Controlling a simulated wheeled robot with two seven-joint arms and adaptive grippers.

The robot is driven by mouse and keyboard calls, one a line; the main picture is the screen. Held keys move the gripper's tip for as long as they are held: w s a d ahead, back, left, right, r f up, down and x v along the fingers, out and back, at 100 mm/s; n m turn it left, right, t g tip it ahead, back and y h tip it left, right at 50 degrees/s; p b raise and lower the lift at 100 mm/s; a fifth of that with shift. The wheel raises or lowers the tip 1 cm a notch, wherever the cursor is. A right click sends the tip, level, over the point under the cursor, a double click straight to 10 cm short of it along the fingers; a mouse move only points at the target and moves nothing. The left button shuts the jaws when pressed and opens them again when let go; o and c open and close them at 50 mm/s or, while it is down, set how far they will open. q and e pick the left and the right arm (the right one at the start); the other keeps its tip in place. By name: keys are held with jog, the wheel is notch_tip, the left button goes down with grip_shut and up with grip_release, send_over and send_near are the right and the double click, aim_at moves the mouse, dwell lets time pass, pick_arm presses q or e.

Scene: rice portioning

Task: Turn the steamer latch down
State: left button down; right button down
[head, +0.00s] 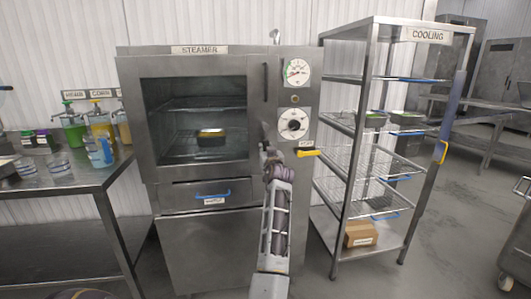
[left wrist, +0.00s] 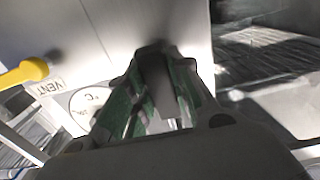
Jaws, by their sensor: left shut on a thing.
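The steel steamer (head: 205,177) stands in the middle of the head view, with its glass door closed. A dark upright handle (head: 265,82) is on the right side of the door. My left gripper (head: 266,150) is at the door's right edge, below that handle and left of the dial. In the left wrist view its green-lined fingers (left wrist: 155,105) are closed around a dark grey bar, the latch (left wrist: 154,75). In the head view the gripper largely hides the latch, so its angle is hard to tell. My right gripper is in neither view.
A yellow vent lever (head: 308,153) sticks out just right of my left gripper, also seen in the left wrist view (left wrist: 25,73). A round dial (head: 292,123) is above it. The cooling rack (head: 345,140) stands close on the right; a table (head: 65,195) with bottles is left.

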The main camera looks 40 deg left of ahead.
aim_at(265, 124)
pick_arm(q)
jog(key=shift+d, duration=0.1)
jog(key=c, duration=1.2)
grip_release()
jog(key=shift+c, duration=0.2)
jog(key=shift+w+r, duration=0.1)
jog(key=shift+r, duration=4.9)
